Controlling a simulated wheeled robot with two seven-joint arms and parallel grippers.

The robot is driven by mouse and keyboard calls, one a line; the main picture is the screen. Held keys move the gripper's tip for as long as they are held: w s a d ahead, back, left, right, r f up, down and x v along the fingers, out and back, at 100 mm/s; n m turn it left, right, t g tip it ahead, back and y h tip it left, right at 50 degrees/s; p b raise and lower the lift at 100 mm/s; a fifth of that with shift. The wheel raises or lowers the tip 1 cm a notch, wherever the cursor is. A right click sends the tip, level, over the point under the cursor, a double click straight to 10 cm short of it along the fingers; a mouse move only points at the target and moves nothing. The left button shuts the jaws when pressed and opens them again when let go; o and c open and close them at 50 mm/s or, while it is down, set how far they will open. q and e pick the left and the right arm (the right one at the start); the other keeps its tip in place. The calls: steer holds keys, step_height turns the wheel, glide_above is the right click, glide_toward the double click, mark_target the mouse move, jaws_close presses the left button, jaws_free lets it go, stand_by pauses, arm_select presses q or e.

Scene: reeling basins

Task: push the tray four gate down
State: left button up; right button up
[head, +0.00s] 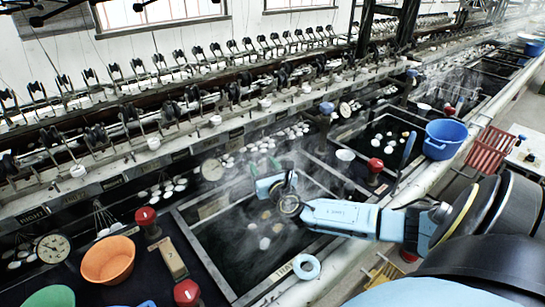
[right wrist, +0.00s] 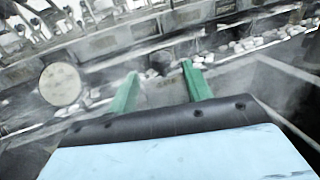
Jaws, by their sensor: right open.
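My right gripper (head: 265,165) is over the steaming basin in the middle of the head view, pointing toward its back side. In the right wrist view its two green fingers (right wrist: 160,82) are apart, with nothing held between them. A small dark knob-like thing (right wrist: 160,62) shows beyond the gap; whether it belongs to the gate is unclear. The basin's front rim carries a label beginning "TRA" (head: 290,268), the rest hard to read. I cannot pick out the tray four gate with certainty. Steam and my gripper hide part of the basin's back wall. My left gripper is not in view.
Red-topped knobs (head: 145,216) stand by the basin. An orange bowl (head: 108,260) is at the front left, a blue tub (head: 443,139) at the right. A round pale disc (right wrist: 60,84) is left of my fingers. Reeling machinery (head: 150,120) runs along the back.

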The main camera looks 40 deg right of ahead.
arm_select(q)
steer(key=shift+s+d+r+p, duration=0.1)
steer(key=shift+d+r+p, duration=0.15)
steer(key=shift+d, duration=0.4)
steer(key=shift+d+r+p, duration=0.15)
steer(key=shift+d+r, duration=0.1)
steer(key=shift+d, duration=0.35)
arm_select(e)
steer(key=v, duration=0.7)
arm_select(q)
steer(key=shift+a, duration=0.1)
